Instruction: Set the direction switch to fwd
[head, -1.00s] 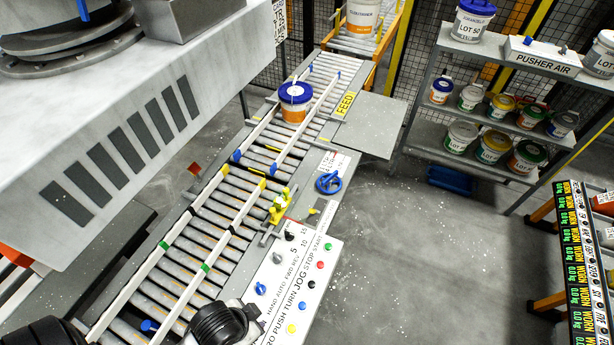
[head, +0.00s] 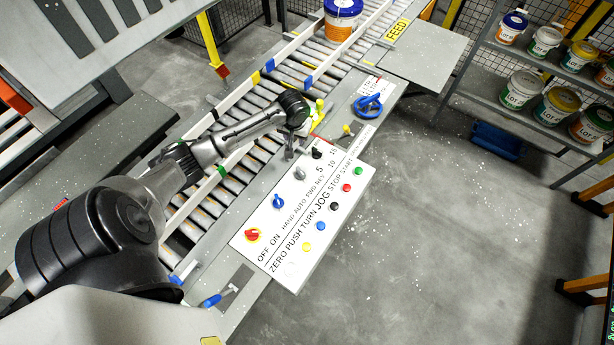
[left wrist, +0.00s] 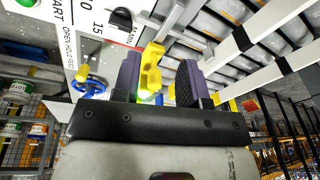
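The direction switch is the grey knob (head: 299,174) by the FWD REV lettering on the white control panel (head: 272,252). Its pointing direction is too small to tell. My left gripper (head: 290,152) points down just beyond the grey knob in the head view, apart from it as far as I can see. In the left wrist view its two purple-padded fingers (left wrist: 158,62) stand apart, with a yellow piece (left wrist: 150,70) showing in the gap, apparently not gripped. The grey knob cannot be made out in that view. My right gripper is out of view.
Close by are a black knob (head: 317,152), a blue knob (head: 278,201), a red knob (head: 253,235) and several push buttons. A yellow-green fitting (head: 319,112) and a blue handwheel (head: 369,105) lie beyond the panel. A blue-lidded pail (head: 342,20) stands on the conveyor.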

